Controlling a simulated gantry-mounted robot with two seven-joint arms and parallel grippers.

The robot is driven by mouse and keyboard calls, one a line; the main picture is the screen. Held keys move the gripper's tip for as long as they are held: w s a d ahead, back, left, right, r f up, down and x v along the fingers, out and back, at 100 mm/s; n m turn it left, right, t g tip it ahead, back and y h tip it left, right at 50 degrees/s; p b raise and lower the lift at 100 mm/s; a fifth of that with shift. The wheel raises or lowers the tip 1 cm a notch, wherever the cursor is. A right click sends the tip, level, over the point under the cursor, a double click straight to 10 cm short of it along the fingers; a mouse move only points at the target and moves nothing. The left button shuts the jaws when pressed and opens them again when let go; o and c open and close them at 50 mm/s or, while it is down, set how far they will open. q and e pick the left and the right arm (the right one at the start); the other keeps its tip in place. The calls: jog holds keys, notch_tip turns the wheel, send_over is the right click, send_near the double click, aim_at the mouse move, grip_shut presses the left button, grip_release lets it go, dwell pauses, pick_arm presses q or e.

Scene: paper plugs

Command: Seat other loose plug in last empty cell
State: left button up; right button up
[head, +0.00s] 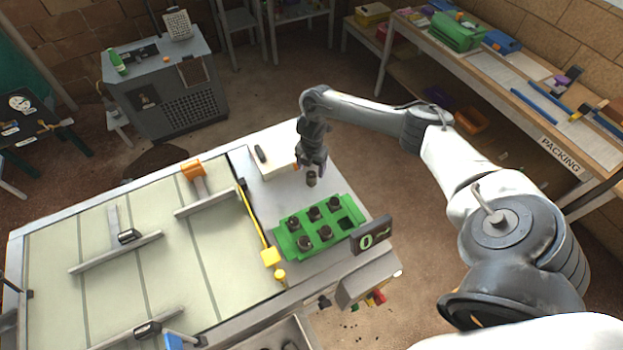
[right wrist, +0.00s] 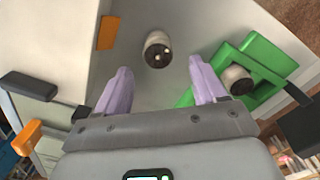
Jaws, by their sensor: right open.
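The green tray (head: 284,246) lies on the near right of the bench, with dark-topped plugs standing in several of its cells. A loose plug (head: 311,181) is on the grey surface behind the tray, just below my right gripper (head: 312,168). In the right wrist view this plug (right wrist: 157,50), pale with a dark end, shows ahead of the open gripper (right wrist: 160,82), apart from both fingers. The tray (right wrist: 262,62) and a seated plug (right wrist: 236,80) show at right there. My left gripper is not in view.
A white box (head: 275,163) with a black top piece stands left of the right gripper. A yellow bar (head: 254,222) runs along the left of the tray. A dark sign (head: 371,235) stands at the tray's right end. Grey surface lies between box and tray.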

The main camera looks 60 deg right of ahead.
aim_at(311, 175)
jog(key=shift+d+f+p, duration=0.1)
jog(key=shift+f+p, duration=0.2)
jog(key=shift+f, duration=2.4)
jog(key=shift+c, duration=0.3)
jog(key=c, duration=1.1)
jog(key=shift+o, duration=0.2)
jog(key=shift+w, duration=0.1)
jog(key=shift+r, duration=0.1)
